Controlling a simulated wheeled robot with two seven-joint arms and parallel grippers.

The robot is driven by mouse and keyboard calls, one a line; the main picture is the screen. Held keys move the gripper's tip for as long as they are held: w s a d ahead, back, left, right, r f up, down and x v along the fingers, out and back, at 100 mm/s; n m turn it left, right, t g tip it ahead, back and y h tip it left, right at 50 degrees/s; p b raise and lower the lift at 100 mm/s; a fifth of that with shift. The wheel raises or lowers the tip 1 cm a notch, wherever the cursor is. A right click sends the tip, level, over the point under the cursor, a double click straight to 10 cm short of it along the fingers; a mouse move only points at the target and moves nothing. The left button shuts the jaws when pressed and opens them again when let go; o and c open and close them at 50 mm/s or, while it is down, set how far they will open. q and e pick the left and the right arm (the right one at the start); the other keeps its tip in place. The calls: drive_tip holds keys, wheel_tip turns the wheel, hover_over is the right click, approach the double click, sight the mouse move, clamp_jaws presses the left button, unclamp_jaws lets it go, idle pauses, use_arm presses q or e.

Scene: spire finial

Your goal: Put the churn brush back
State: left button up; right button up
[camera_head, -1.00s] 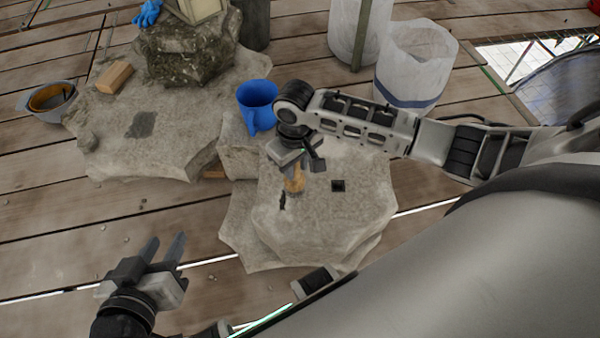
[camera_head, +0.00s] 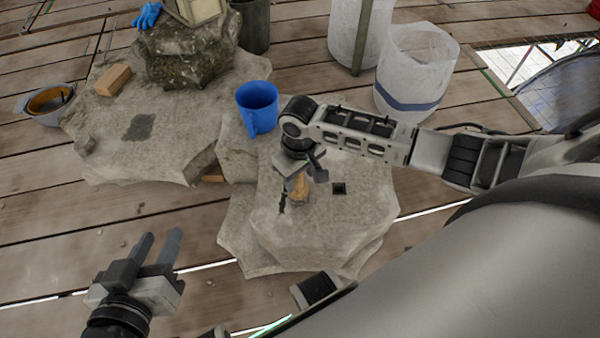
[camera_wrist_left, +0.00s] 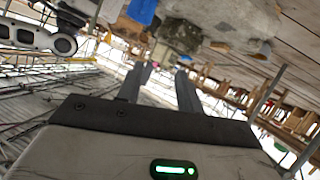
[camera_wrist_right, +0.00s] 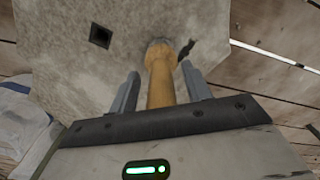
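The churn brush (camera_head: 299,188) has a tan wooden handle and shows below my right gripper, over the near stone block (camera_head: 345,225). In the right wrist view the brush handle (camera_wrist_right: 160,82) runs between the fingers of my right gripper (camera_wrist_right: 160,88), with a gap on each side, so the gripper looks open around it. The brush's far end is at or close to the stone; I cannot tell whether it touches. My left gripper (camera_head: 157,248) is open and empty above the planks at lower left; it also shows in the left wrist view (camera_wrist_left: 160,85).
The near block has a square dark hole (camera_head: 339,188) and a dark mark (camera_head: 282,204) beside the brush. A blue mug (camera_head: 258,106) stands behind. A wooden block (camera_head: 113,80) lies on the left stone slab (camera_head: 175,115). White bins (camera_head: 415,75) stand at back right.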

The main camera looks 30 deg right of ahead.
use_arm(q)
drive_tip(key=shift+f, duration=0.1)
use_arm(e)
wheel_tip(320, 180, up, 3)
drive_tip(key=shift+r+p, duration=0.1)
drive_tip(key=shift+p, duration=0.6)
wheel_tip(320, 180, up, 9)
drive_tip(key=p, duration=0.3)
drive_tip(key=shift+a, duration=0.2)
drive_tip(key=s+a+f+n+t+y, duration=0.1)
drive_tip(key=s+a+f+t+y, duration=0.3)
drive_tip(key=a, duration=0.6)
use_arm(q)
drive_tip(key=f, duration=0.1)
drive_tip(key=a+f+g, duration=0.1)
drive_tip(key=f+g+y, duration=0.1)
drive_tip(key=shift+s+a, duration=0.2)
drive_tip(key=shift+s, duration=0.15)
use_arm(e)
drive_tip(key=s+r+t+y, duration=0.1)
drive_tip(key=s+r+t, duration=0.3)
drive_tip(key=s+t, duration=0.1)
drive_tip(key=shift+s+r+m, duration=0.15)
drive_tip(key=shift+s+m, duration=0.25)
drive_tip(key=shift+s, duration=0.05)
